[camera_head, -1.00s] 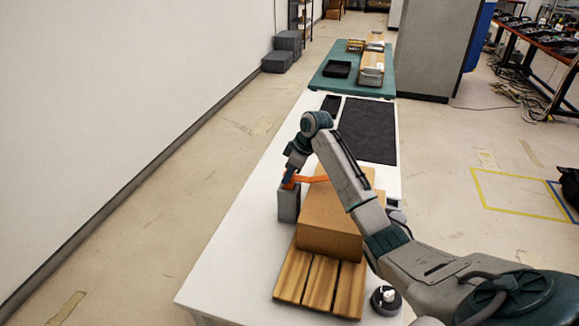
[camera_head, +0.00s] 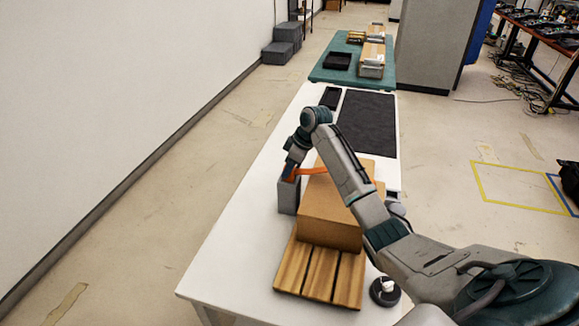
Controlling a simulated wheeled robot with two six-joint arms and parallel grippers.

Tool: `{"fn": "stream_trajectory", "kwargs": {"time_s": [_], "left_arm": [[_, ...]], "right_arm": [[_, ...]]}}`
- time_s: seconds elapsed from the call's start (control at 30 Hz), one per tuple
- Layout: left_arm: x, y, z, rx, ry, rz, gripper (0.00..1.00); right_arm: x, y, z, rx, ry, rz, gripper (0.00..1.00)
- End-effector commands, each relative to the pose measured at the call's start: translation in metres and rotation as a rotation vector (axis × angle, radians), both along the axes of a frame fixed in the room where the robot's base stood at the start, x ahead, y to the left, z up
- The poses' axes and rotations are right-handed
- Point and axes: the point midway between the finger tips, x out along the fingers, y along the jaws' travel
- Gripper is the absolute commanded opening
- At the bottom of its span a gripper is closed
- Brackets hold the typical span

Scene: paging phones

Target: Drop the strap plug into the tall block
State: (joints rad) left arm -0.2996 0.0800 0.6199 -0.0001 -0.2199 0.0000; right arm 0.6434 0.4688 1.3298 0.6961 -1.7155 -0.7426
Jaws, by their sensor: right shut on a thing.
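My right gripper (camera_head: 291,172) reaches down over the grey tall block (camera_head: 287,198), which stands on the white table against the left side of a cardboard box. The gripper is shut on the orange strap plug (camera_head: 289,178), of which only a little shows at the block's top. I cannot tell how deep the plug sits in the block. An orange strap (camera_head: 313,171) runs right from the gripper to the box, partly behind my arm. My left gripper is not in view.
The cardboard box (camera_head: 329,222) rests on a slatted wooden pallet (camera_head: 320,275). A dark round object with a white top (camera_head: 385,291) is right of the pallet. A black mat (camera_head: 368,122) lies farther back. The table's left side is clear.

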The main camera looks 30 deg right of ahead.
Motion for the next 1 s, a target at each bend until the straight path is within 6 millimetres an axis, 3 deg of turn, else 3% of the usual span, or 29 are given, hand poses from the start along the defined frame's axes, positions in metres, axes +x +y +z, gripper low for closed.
{"fn": "stream_trajectory", "kwargs": {"time_s": [1.0], "left_arm": [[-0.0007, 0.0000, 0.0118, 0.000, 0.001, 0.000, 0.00]], "right_arm": [[-0.0001, 0.0002, 0.0014, 0.000, 0.000, 0.000, 0.08]]}}
